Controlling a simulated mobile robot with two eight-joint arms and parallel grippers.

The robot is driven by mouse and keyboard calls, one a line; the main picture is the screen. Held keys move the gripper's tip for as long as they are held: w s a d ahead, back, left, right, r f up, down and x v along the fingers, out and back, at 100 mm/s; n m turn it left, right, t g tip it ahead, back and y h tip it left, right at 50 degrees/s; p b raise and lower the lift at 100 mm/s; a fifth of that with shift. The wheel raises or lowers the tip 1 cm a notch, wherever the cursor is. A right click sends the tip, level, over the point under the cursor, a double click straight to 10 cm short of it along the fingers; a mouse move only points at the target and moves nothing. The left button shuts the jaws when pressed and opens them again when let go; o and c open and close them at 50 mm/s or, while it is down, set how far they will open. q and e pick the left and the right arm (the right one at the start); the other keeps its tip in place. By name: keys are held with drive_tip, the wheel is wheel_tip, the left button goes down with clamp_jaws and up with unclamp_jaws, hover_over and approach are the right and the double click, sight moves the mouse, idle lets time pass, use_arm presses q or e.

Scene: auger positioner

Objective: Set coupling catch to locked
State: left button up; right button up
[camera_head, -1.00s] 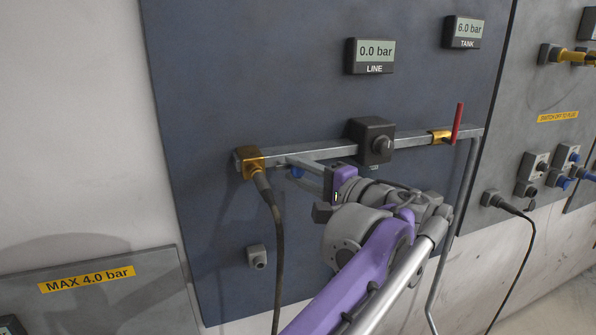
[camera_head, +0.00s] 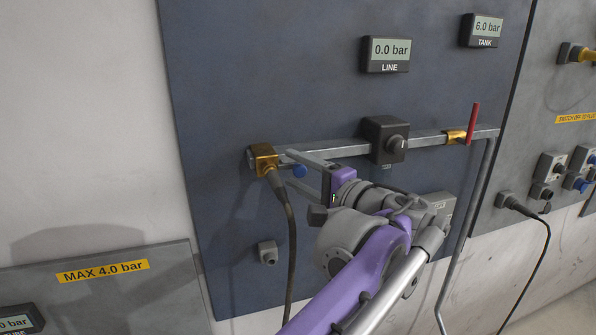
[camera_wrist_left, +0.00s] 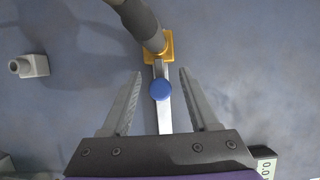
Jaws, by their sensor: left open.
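A brass coupling (camera_head: 264,159) with a dark hose hanging from it sits at the left end of the grey pipe on the blue panel. It also shows at the top of the left wrist view (camera_wrist_left: 167,46). A small blue round knob (camera_head: 299,171) is on the pipe just right of the coupling; I cannot tell for sure that it is the catch. In the left wrist view the knob (camera_wrist_left: 160,90) lies between the two fingers, apart from both. My left gripper (camera_head: 288,169) is open and empty in front of it. My right gripper is not in view.
A black box with a knob (camera_head: 387,140) and a red-handled brass valve (camera_head: 459,135) sit farther right on the pipe. The LINE display (camera_head: 386,54) reads 0.0 bar. The hose (camera_head: 291,245) hangs below the coupling, close to my left arm. A small grey socket (camera_head: 268,252) is lower left.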

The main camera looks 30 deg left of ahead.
use_arm(q)
drive_tip(key=shift+d, duration=0.1)
drive_tip(key=v, duration=1)
drive_tip(key=shift+s+d+b, duration=0.15)
drive_tip(key=shift+d+b, duration=0.15)
drive_tip(key=shift+d, duration=0.05)
